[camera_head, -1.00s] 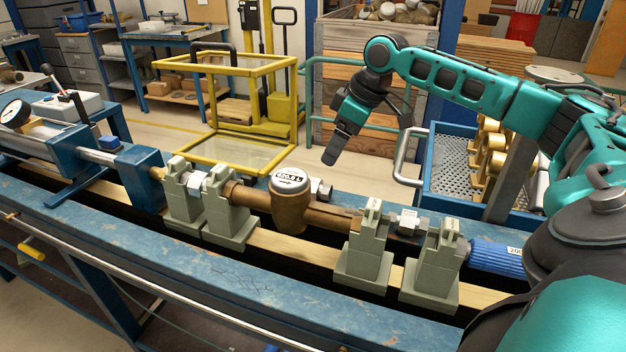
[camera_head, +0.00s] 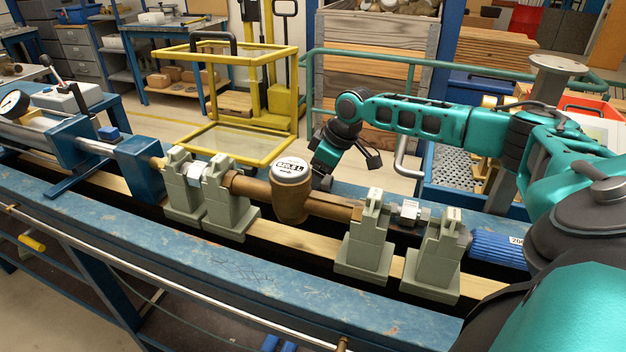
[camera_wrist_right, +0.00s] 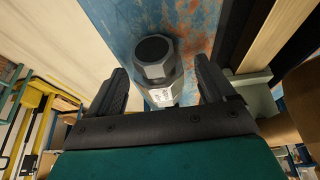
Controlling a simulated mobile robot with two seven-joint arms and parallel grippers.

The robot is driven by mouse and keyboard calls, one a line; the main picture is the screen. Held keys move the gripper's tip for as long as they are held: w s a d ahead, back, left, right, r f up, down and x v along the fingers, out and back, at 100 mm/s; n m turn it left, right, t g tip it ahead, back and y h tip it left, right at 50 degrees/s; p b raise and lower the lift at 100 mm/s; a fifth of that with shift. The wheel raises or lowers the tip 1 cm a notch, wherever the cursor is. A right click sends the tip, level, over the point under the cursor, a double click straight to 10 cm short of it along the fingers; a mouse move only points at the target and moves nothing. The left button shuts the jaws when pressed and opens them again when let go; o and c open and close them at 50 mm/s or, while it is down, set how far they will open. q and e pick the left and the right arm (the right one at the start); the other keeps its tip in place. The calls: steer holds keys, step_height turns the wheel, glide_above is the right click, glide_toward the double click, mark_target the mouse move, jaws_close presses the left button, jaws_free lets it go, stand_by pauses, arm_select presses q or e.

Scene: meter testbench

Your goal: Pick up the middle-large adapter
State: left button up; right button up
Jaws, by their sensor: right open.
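A grey metal hexagonal adapter with a dark round end (camera_wrist_right: 158,65) stands on the blue bench in the right wrist view. My right gripper (camera_wrist_right: 161,75) is open, with one black finger on each side of the adapter; I cannot tell whether they touch it. In the head view my right gripper (camera_head: 322,180) is low behind the brass water meter (camera_head: 290,195), and its fingertips and the adapter are mostly hidden there. I cannot tell its size class from these frames. My left gripper is not in view.
Grey-green supports (camera_head: 365,240) and the brass pipe lie just in front of my right gripper. Another silver hex fitting (camera_head: 410,211) sits between the right supports. A blue crate (camera_head: 455,175) stands behind the bench, and a yellow frame cart (camera_head: 225,100) stands further back.

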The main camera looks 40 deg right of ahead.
steer(key=shift+f, duration=0.15)
steer(key=shift+w, duration=0.1)
steer(key=c, duration=1.3)
